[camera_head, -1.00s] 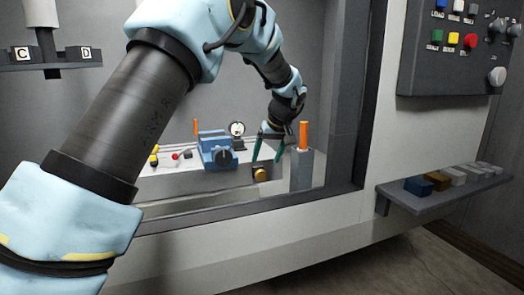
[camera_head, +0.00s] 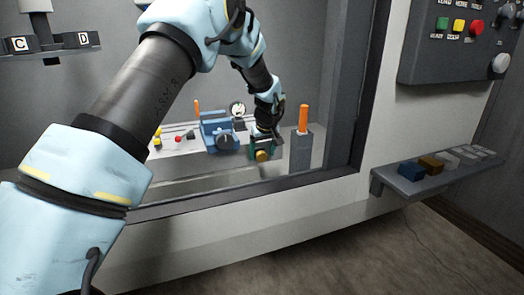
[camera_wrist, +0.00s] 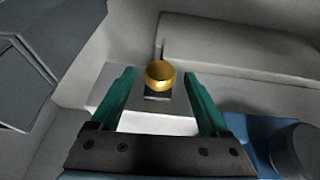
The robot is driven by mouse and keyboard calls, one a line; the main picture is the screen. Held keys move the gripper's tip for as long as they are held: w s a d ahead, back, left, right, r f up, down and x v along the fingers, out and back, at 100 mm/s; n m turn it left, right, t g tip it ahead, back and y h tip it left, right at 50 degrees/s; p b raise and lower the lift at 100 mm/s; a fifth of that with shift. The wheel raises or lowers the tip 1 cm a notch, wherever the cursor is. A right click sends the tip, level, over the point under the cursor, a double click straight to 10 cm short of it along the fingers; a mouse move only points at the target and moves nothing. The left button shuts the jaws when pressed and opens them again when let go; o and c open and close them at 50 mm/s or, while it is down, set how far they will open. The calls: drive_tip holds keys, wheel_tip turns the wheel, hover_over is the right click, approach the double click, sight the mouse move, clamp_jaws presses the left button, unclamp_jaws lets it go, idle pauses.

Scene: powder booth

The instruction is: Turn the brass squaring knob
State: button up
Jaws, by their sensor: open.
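The brass knob (camera_head: 263,155) sits low on the front of the bench inside the booth, just right of the blue vise-like fixture (camera_head: 219,132). In the wrist view the round brass knob (camera_wrist: 160,75) shows between and slightly beyond the two green fingertips, with a dark base under it. My gripper (camera_head: 261,150) is in front of the knob; in the wrist view my gripper (camera_wrist: 160,85) is open, one finger on each side, with visible gaps. No contact with the knob shows.
A grey post with an orange handle (camera_head: 303,118) stands close right of my gripper. A dark round knob (camera_head: 226,142) is on the blue fixture. The booth's window frame (camera_head: 240,192) runs in front. A shelf of coloured blocks (camera_head: 440,180) is outside at right.

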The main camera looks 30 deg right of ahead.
drive_tip(key=shift+w+f, duration=0.2)
drive_tip(key=shift+f, duration=0.2)
clamp_jaws()
idle(0.4)
